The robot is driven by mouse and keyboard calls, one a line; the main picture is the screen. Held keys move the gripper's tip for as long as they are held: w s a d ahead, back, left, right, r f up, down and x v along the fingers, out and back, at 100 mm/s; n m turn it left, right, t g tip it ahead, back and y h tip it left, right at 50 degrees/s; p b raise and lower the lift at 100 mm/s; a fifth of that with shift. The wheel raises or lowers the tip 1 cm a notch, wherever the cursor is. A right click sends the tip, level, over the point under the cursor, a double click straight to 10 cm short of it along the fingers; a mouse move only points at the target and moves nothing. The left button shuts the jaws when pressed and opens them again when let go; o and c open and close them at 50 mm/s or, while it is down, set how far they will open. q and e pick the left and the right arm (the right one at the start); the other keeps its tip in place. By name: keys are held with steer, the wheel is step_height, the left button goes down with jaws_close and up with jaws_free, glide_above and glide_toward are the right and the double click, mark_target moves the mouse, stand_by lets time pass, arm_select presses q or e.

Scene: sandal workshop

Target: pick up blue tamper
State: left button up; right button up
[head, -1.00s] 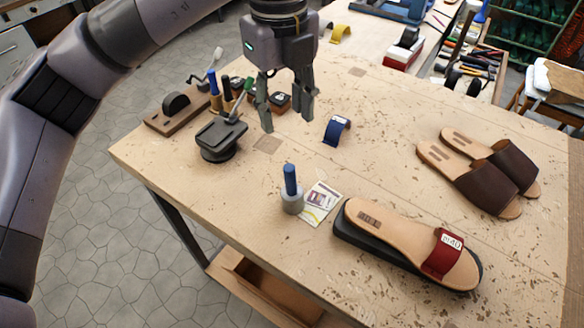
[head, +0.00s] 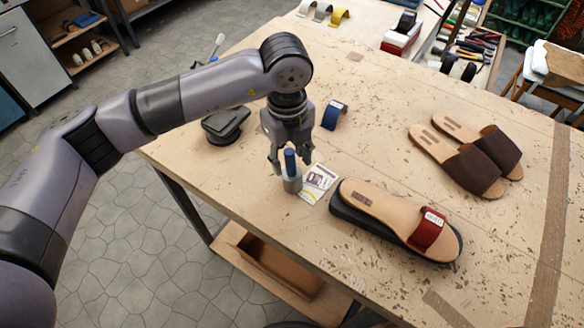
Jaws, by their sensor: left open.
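The blue tamper (head: 290,163) stands upright near the front left edge of the wooden workbench. It has a blue handle and a grey, rounded base (head: 292,184). My left gripper (head: 291,166) points down at the tamper, with its open fingers around or just behind the blue handle. I cannot tell whether the fingers touch it. My right gripper is not in view.
Printed cards (head: 318,180) lie right of the tamper. A sandal with a red strap (head: 428,230) lies right of them. A dark-topped stand (head: 226,124) is left, and a blue strap (head: 334,114) lies behind. Brown sandals (head: 470,160) are farther right.

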arm_select(q)
steer(key=shift+f, duration=1.05)
steer(key=c, duration=0.5)
jaws_close()
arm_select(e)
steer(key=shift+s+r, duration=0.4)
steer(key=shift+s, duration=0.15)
